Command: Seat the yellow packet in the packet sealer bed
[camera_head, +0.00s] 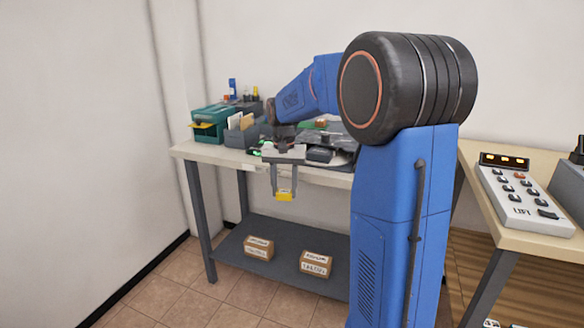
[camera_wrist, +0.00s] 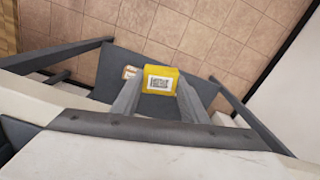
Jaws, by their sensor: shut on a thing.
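The yellow packet (camera_head: 285,196) is held between the two grey fingertips of my gripper (camera_head: 284,191), in front of the workbench's near edge and a little below the tabletop. In the wrist view the yellow packet (camera_wrist: 173,82) shows a white label with a dark printed code. My gripper (camera_wrist: 158,97) is shut on it there, one finger on each side. I cannot clearly make out the packet sealer or its bed; dark equipment (camera_head: 322,154) sits on the bench behind my gripper, partly hidden by my arm.
A lift control panel (camera_head: 520,197) stands on the right table.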

